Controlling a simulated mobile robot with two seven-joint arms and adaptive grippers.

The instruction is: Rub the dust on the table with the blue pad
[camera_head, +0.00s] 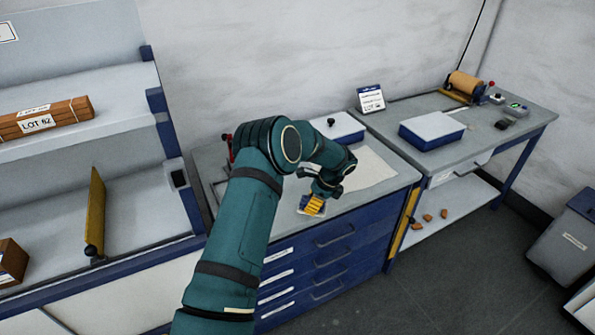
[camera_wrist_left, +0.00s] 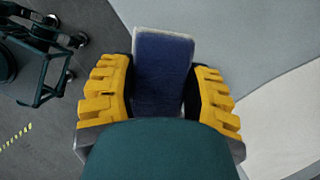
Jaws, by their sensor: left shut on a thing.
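My left gripper (camera_head: 314,203) is over the front edge of the grey table (camera_head: 345,206) with blue drawers. Its yellow fingers are shut on the blue pad (camera_head: 303,210), which has a pale edge. In the left wrist view my left gripper (camera_wrist_left: 160,92) has a finger on each side of the blue pad (camera_wrist_left: 162,70). The pad is close to the tabletop; I cannot tell if it touches. A pale patch (camera_head: 372,170) lies on the tabletop right of the gripper; it may be the dust. My right gripper is not in view.
A white and blue box (camera_head: 341,127) and a small sign (camera_head: 370,99) stand at the table's back. A second table (camera_head: 510,135) on the right holds a blue-white box (camera_head: 431,131) and a copper-coloured roll (camera_head: 464,83). Shelving with a wrapped bundle (camera_head: 45,118) stands left.

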